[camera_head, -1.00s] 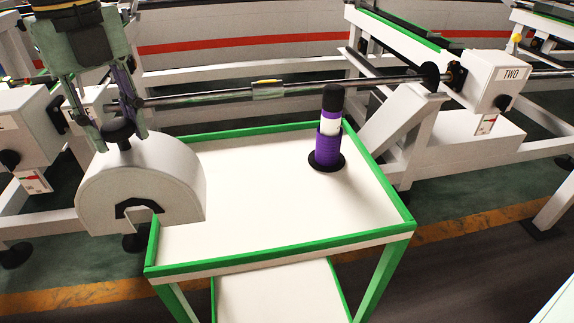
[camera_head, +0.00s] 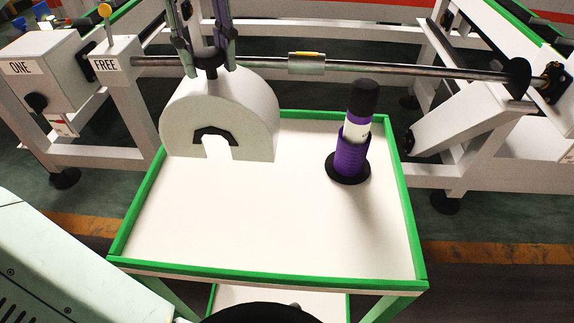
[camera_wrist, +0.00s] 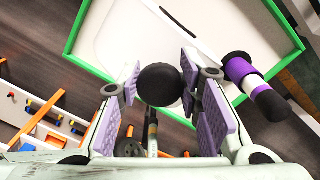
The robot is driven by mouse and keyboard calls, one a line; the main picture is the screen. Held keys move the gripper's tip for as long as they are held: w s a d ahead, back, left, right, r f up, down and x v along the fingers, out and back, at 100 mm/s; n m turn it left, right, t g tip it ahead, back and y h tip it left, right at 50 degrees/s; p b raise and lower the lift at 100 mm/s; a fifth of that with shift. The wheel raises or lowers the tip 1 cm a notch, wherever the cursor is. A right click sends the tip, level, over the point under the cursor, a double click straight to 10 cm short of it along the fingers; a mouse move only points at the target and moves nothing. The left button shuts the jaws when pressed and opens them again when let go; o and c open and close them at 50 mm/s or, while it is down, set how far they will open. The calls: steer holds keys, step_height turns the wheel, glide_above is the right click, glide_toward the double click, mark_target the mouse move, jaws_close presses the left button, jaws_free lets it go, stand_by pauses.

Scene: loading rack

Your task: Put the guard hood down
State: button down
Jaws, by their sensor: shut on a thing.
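The guard hood (camera_head: 225,100) is a white half-round cover with a dark notch in its lower front. In the head view it is upright over the back left of the green-rimmed table (camera_head: 265,245). My gripper (camera_head: 207,62) is shut on the black knob at the hood's top. The wrist view shows the round knob (camera_wrist: 160,85) between the purple finger pads, with the white hood (camera_wrist: 125,35) partly hidden behind it. Whether the hood's lower edge touches the tabletop I cannot tell.
A purple and white cylinder with a black top (camera_head: 352,150) stands on a black disc at the table's right. A steel bar (camera_head: 400,67) runs behind the hood, between the FREE post (camera_head: 112,67) and the right stand. The tabletop's front and middle are clear.

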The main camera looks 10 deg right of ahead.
step_height(320, 180, down, 10)
steer(key=b, duration=0.1)
stand_by(0.4)
steer(key=shift+f, duration=0.15)
steer(key=c, duration=1.2)
jaws_free()
steer(key=shift+o, duration=0.2)
step_height(320, 180, up, 12)
steer(key=shift+r+p, duration=0.2)
steer(key=shift+p, duration=0.55)
